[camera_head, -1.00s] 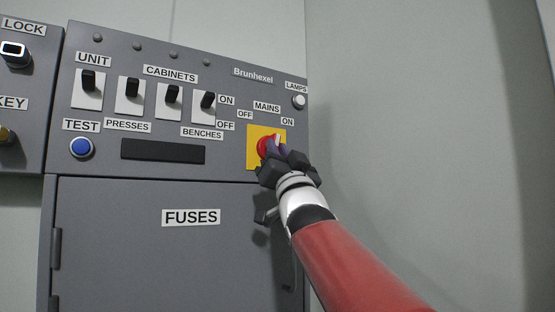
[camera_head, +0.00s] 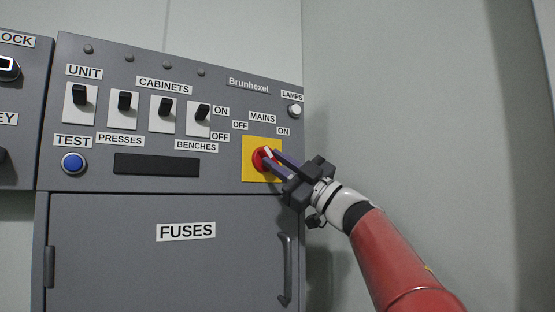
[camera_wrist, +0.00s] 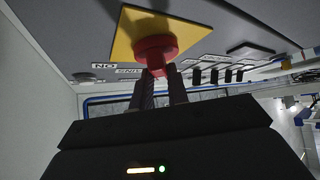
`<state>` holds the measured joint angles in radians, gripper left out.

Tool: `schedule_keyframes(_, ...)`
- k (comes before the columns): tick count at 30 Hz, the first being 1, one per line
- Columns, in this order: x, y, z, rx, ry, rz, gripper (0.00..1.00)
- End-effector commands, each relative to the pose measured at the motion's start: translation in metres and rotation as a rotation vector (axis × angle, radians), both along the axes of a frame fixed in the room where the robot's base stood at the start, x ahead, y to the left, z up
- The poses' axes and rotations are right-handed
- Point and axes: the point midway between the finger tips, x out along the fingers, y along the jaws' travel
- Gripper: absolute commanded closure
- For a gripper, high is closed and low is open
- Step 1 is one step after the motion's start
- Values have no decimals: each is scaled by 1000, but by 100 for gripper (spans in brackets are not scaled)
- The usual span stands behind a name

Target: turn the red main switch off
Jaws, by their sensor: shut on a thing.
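The red main switch (camera_head: 258,159) sits on a yellow plate (camera_head: 248,174) under the MAINS label, between the OFF and ON labels. The fingers hide part of the handle.
The grey panel also bears several black switches (camera_head: 125,101), a blue TEST button (camera_head: 74,163) and a white LAMPS button (camera_head: 294,110). The FUSES door (camera_head: 120,255) below has a handle (camera_head: 286,270). A bare wall (camera_head: 420,90) stands close on the right.

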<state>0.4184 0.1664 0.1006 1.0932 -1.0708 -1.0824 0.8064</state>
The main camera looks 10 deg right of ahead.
Motion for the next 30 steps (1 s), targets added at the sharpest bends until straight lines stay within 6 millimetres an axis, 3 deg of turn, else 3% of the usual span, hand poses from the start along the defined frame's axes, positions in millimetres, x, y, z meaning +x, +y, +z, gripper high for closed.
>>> schedule_keyframes(9, 0, -1, 2, -116, -40, 2, 100)
schedule_keyframes(26, -1, 0, 2, -141, -50, 3, 100)
schedule_keyframes(27, -1, 0, 2, -141, -50, 3, 78)
schedule_keyframes(30, -1, 0, 2, -140, -49, 3, 65)
